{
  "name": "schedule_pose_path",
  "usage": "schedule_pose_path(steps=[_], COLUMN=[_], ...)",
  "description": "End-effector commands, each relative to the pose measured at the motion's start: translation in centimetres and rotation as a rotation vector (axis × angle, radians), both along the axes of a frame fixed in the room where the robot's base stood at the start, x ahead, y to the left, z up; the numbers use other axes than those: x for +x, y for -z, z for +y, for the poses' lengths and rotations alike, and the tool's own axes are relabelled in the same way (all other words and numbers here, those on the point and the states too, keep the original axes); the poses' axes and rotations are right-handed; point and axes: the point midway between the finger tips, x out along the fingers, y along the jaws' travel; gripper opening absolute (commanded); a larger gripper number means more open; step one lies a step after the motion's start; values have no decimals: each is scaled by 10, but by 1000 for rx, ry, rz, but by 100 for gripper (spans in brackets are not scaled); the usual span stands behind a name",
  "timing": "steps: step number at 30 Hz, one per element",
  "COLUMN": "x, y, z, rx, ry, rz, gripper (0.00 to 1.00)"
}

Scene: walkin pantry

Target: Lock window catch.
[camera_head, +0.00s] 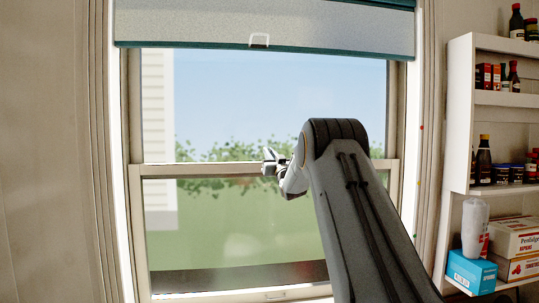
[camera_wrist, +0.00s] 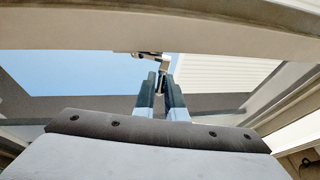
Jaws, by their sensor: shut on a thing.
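The window catch (camera_wrist: 152,57) is a small metal piece on the window's frame rail, seen at the top middle of the wrist view. My gripper (camera_wrist: 160,84) reaches up to it, its two dark fingertips close together around the catch's lever. In the head view my gripper (camera_head: 270,160) is at the middle rail of the sash window (camera_head: 215,169), right of its centre. The catch cannot be made out clearly there, since my gripper and arm are in front of it. Whether the catch is locked cannot be told.
A grey roller blind (camera_head: 190,25) with a small pull covers the window's top. A white shelf unit (camera_head: 459,120) with bottles, jars and boxes stands at the right. My arm crosses the lower right of the window. The window's left side is free.

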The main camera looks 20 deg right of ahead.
Motion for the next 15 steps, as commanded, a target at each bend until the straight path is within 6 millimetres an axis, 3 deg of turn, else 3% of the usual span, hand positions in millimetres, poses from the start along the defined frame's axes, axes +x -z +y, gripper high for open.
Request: schedule_pose_path(steps=[15], x=[9], y=[1], z=[5], rx=[-1], ry=[196], rz=[-9], gripper=[0])
